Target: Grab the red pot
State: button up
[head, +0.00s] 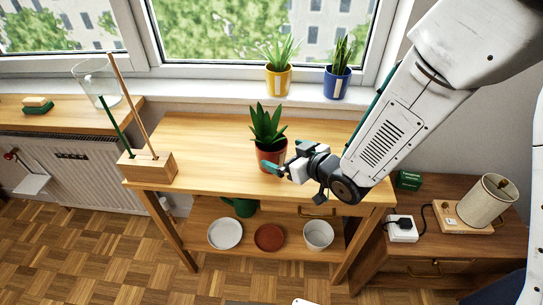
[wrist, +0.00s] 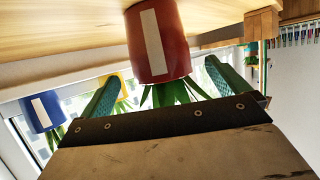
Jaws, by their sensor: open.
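The red pot (head: 271,156) stands upright on the wooden table (head: 200,139), with a spiky green plant in it and a pale label. In the wrist view, which is upside down, the red pot (wrist: 157,45) shows its label towards me. My gripper (head: 284,160) is open at the pot's right front side in the head view. In the wrist view, the two teal fingers of my gripper (wrist: 163,72) stand apart, with the pot between their lines. I cannot tell whether the fingertips reach around it or touch it.
A yellow pot (head: 279,81) and a blue pot (head: 337,84) stand on the windowsill behind. A wooden block with two upright sticks (head: 147,166) is at the table's left. The shelf below holds a white plate (head: 225,234) and other dishes. The tabletop left of the pot is clear.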

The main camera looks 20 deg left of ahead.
aim_at(266, 146)
jog(key=x, duration=0.6)
jog(key=shift+w+a, duration=0.25)
jog(key=shift+a, duration=0.05)
jog(key=shift+r, duration=0.1)
jog(key=c, duration=1.3)
jog(key=shift+o, duration=0.2)
jog(key=shift+r, duration=0.15)
